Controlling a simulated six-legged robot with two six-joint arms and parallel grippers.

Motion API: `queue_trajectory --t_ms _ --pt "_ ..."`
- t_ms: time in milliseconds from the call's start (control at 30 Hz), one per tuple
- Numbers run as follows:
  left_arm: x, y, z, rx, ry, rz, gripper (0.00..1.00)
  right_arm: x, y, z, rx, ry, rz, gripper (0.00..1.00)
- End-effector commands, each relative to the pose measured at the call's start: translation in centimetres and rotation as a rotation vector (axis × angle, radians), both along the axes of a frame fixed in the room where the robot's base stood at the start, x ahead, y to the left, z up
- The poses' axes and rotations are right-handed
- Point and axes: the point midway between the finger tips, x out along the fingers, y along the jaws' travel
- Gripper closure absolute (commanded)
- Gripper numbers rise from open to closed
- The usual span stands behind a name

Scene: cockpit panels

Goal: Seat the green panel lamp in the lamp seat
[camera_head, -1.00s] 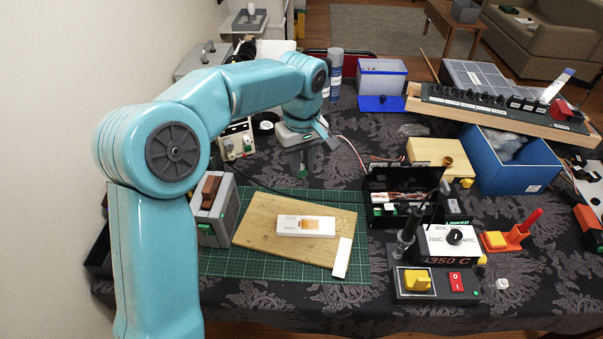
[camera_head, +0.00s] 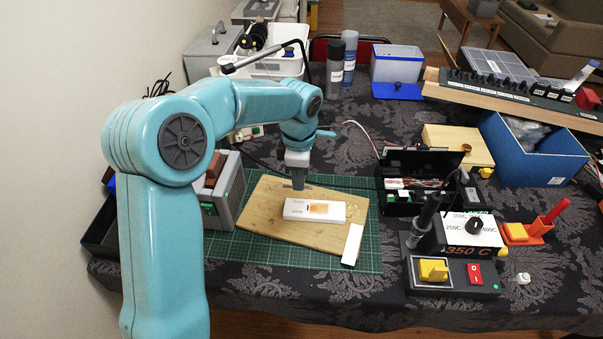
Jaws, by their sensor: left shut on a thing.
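My left gripper (camera_head: 298,184) points down over the far edge of the wooden board (camera_head: 258,213), just behind the white block (camera_head: 299,210) with an orange patch. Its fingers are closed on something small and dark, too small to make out. I cannot tell whether this is the green panel lamp. No lamp shows clearly anywhere else. I cannot pick out the lamp seat either. A grey box (camera_head: 231,190) with a small green mark stands left of the board, and an open black box (camera_head: 402,170) with wires stands to its right. My right gripper is not in view.
The board lies on a green cutting mat (camera_head: 275,252), with a white strip (camera_head: 352,244) at its right. The soldering station (camera_head: 472,232) stands at the front right. A blue open box (camera_head: 535,167) and a yellow box (camera_head: 458,145) lie behind. Patterned cloth is bare at the front.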

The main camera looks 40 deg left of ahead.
Motion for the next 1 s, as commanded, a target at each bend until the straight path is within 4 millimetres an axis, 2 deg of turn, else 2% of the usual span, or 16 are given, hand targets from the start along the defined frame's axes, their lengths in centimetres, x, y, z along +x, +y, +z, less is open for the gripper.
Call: queue_trajectory --t_ms 267,800,1000 --pt "0.0 0.0 -0.7 -0.001 0.001 -0.001 1.00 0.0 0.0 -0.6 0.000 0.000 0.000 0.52" --pt "0.0 0.0 -5.6 -0.001 0.002 -0.001 1.00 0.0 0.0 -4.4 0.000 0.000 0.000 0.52" --pt "0.0 0.0 -5.9 -0.001 0.001 -0.001 1.00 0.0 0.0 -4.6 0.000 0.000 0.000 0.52"
